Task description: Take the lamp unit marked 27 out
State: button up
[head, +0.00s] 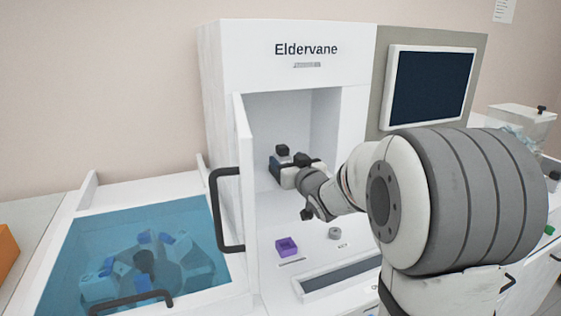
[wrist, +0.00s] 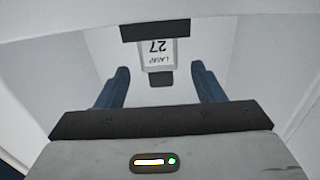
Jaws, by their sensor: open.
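The lamp unit (wrist: 158,55) shows in the wrist view with a pale label reading LAMP 27, upside down in the picture, and dark parts above and below the label. My gripper (wrist: 160,78) is open, with one blue-grey finger on each side of the unit and visible space between. In the head view my gripper (head: 290,170) reaches into the open bay of the white Eldervane cabinet (head: 295,62). The dark top of the lamp unit (head: 282,151) shows just behind it; the rest is hidden by my gripper.
The cabinet door (head: 243,190) stands open at the left of the bay, with a dark handle (head: 227,210). A purple block (head: 287,246) and a grey round knob (head: 335,233) are on the front ledge. A blue-lidded bin (head: 140,250) is at left; a screen (head: 431,85) is at right.

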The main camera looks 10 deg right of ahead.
aim_at(286, 159)
jog(key=w, duration=0.2)
jog(key=w+a, duration=0.1)
jog(key=w, duration=0.1)
jog(key=shift+w+f, duration=0.2)
jog(key=c, duration=1.3)
